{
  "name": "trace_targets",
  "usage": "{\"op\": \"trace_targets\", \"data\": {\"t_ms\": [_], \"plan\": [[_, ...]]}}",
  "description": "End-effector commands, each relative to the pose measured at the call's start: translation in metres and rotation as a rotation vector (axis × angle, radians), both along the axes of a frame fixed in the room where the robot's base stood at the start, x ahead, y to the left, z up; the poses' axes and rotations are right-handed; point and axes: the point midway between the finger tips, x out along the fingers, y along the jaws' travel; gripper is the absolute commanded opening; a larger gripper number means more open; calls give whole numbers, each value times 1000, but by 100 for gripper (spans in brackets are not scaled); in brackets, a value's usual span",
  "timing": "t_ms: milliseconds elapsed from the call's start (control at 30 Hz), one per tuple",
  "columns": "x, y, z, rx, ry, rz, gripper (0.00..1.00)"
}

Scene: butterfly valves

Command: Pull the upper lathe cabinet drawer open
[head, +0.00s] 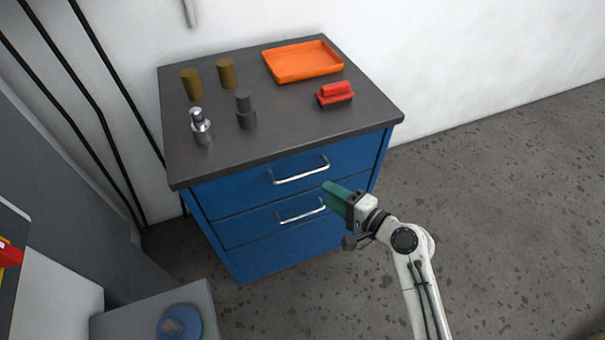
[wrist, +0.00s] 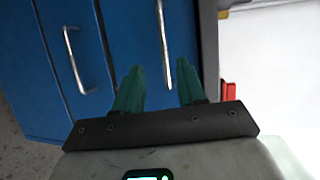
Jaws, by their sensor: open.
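The blue cabinet (head: 235,190) has an upper drawer with a silver bar handle (head: 300,173). This handle also shows in the wrist view (wrist: 163,40). Below it is another drawer with a similar handle (head: 290,217), seen in the wrist view (wrist: 74,60) to the left. The upper drawer looks closed. My gripper (head: 329,191) has green fingers and is in front of the cabinet, near the right end of the upper handle. In the wrist view my open gripper (wrist: 159,68) has the upper handle between its fingertips in the picture; contact cannot be told.
The dark cabinet top (head: 285,125) bears an orange tray (head: 303,62), a red brush-like object (head: 335,94), two brass cylinders (head: 192,84) and two metal tool parts (head: 201,126). A grey box-like surface (head: 130,325) stands at lower left. The floor (head: 500,200) to the right is clear.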

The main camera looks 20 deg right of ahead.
Motion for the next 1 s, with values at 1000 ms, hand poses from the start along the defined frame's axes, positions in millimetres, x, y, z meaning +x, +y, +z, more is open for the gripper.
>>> {"op": "trace_targets", "data": {"t_ms": [1000], "plan": [[101, 39, -17, 29, -10, -16, 40]]}}
